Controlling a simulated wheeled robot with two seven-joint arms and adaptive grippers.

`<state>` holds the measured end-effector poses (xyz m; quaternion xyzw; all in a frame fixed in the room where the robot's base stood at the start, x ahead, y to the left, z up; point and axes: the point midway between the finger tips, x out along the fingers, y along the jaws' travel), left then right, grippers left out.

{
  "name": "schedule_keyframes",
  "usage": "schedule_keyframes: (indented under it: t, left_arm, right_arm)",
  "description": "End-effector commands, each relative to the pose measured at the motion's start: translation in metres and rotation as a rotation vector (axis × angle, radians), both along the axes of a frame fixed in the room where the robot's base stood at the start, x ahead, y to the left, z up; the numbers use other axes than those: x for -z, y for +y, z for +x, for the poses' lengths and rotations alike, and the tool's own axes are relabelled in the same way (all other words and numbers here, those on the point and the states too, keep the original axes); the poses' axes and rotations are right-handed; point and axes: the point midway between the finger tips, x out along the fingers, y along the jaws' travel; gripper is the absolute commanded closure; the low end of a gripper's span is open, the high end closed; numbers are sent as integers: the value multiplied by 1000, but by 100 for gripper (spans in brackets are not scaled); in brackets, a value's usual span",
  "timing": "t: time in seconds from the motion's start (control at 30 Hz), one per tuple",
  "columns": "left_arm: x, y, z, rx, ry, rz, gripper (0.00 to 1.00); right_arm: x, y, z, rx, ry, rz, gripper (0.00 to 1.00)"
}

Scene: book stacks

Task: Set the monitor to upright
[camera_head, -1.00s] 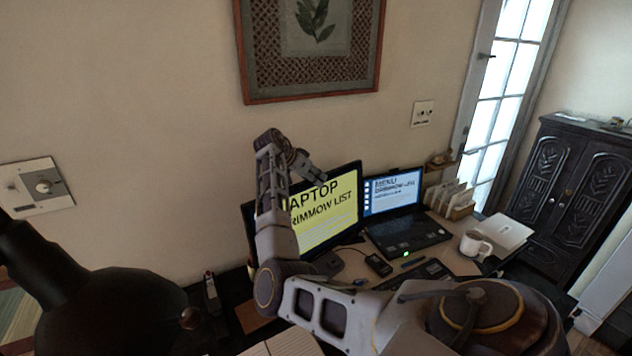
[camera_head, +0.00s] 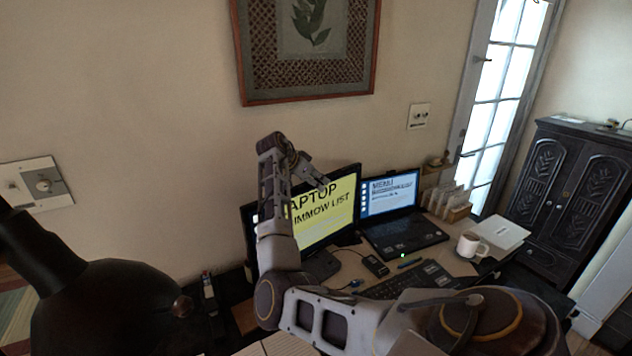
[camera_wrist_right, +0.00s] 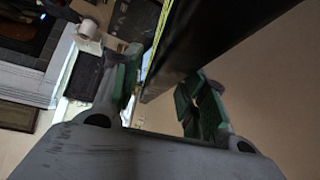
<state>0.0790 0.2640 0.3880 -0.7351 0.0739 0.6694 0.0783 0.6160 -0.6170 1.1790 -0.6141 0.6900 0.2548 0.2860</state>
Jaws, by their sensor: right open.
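The black monitor (camera_head: 325,222) with a yellow screen stands at the back of the desk, left of the laptop. Its top edge slopes upward to the right in the head view; I cannot tell its exact lean. My right gripper (camera_head: 305,168) is open at the monitor's top edge, and its arm hides the screen's left part. In the right wrist view, the open fingers (camera_wrist_right: 163,82) are on either side of the monitor's dark panel (camera_wrist_right: 215,35). Contact is unclear. My left gripper is not in view.
The open laptop (camera_head: 392,212) stands close to the monitor's right. A keyboard (camera_head: 425,278), a white mug (camera_head: 468,244) and a file holder (camera_head: 455,212) are to the right. The wall is close behind.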

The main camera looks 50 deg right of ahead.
Motion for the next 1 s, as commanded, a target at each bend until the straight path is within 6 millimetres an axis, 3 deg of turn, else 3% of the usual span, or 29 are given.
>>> schedule_keyframes:
  t: [0.47, 1.0]
  left_arm:
    - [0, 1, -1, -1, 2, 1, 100]
    - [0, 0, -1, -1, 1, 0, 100]
  right_arm:
    - [-9, 9, 2, -2, -1, -1, 57]
    - [-63, 62, 8, -1, -1, 0, 57]
